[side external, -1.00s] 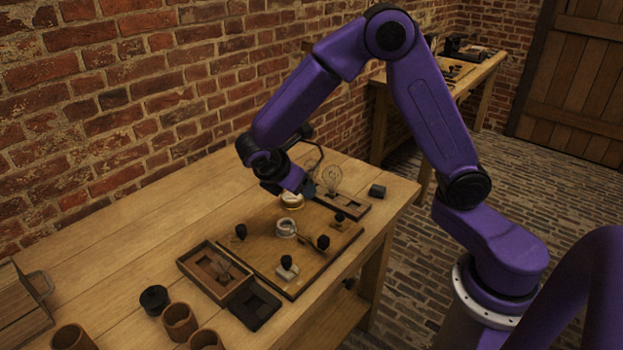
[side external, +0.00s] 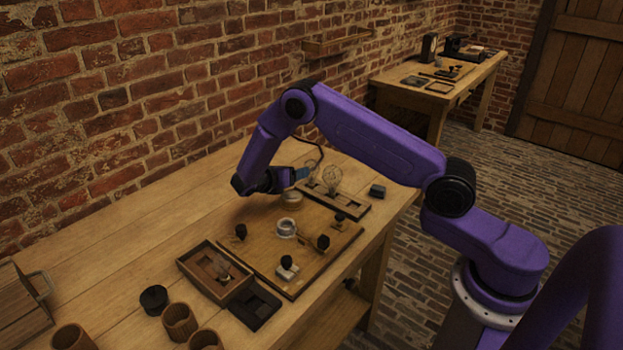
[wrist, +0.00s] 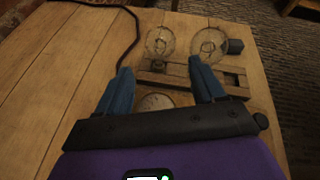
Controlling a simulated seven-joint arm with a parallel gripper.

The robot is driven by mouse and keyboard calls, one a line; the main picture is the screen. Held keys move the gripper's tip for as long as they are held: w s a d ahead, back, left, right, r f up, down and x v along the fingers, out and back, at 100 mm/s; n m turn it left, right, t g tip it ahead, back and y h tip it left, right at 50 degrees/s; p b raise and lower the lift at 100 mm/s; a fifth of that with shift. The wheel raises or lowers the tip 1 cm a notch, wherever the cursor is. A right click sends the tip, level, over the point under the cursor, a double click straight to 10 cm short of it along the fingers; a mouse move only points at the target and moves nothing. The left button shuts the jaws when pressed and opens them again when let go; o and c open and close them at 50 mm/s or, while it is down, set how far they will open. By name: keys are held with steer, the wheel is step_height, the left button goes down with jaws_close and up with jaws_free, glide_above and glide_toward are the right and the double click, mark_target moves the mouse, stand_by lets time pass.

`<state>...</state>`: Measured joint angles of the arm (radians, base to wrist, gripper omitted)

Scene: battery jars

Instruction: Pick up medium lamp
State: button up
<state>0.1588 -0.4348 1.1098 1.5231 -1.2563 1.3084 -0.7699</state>
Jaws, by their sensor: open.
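Two clear glass lamps stand at the long wooden rack. The smaller one (wrist: 160,42), seemingly the medium lamp, is upright at the rack's left part; it also shows in the side view (side external: 312,165), close beyond my fingertips. The larger lamp (wrist: 210,44) is to its right, and in the side view (side external: 333,175) it stands upright nearer the rack's middle. My gripper (wrist: 160,68) is open and empty, low over the table, its blue fingers (side external: 302,173) pointing at the rack. In the wrist view the smaller lamp lies between and beyond the fingertips, apart from both.
The rack (wrist: 235,80) has empty slots at its right. A dark block (side external: 377,190) is beyond it. A round pale disc (wrist: 155,102) lies below my fingers. The wooden board (side external: 262,250) bears several black-knobbed parts. A wooden tray (side external: 190,268) is at its left. A black cable (wrist: 132,25) runs nearby.

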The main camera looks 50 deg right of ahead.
mark_target(312, 168)
steer(key=x, duration=1.2)
steer(key=shift+d, duration=0.15)
steer(key=shift+c, duration=0.3)
steer(key=c, duration=0.8)
